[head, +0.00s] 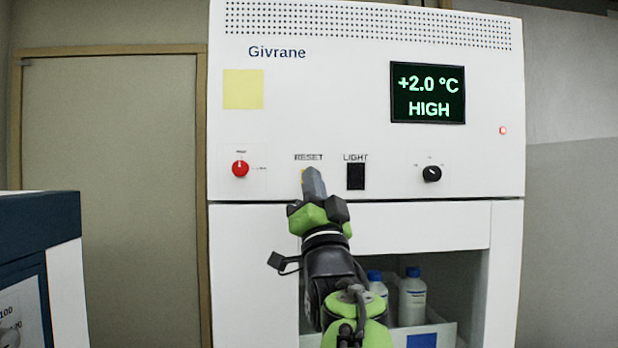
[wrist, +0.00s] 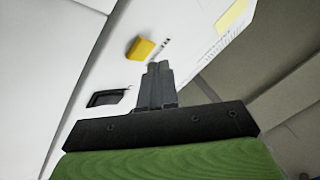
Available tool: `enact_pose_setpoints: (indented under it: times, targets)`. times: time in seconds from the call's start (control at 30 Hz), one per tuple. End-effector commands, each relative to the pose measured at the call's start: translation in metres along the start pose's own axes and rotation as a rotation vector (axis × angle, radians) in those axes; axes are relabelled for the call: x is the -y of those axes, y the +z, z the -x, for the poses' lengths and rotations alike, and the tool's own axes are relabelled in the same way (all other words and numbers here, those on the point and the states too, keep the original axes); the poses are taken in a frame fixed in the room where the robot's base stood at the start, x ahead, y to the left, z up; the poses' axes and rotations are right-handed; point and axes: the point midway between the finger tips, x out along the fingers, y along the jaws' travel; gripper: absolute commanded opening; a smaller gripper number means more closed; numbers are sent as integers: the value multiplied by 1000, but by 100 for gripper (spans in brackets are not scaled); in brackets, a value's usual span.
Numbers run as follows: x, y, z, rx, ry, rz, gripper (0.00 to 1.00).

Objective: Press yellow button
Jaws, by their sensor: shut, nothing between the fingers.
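The yellow button (wrist: 142,49) stands out from the white front panel under the RESET label (head: 308,157). In the head view my gripper hides most of it and only a thin yellow edge (head: 303,174) shows. My gripper (head: 311,172) is shut and empty, its fingertips in front of the button. In the wrist view the fingertips (wrist: 158,66) lie just below and to the right of the button, with a small gap in the picture. I cannot tell whether they touch the panel.
A black LIGHT switch (head: 356,176) is right of the button, and a black knob (head: 431,174) is farther right. A red knob (head: 240,169) is at the left. The display (head: 428,93) reads +2.0 °C HIGH. White bottles (head: 412,298) stand in the bay below.

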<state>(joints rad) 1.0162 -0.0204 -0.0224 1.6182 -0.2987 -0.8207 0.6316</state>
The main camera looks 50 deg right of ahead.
Motion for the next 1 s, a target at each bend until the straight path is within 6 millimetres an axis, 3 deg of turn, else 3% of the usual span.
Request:
enact_pose_setpoints:
  times: [1.0]
  targets:
    - [-4, 5, -6, 1, 0, -1, 0]
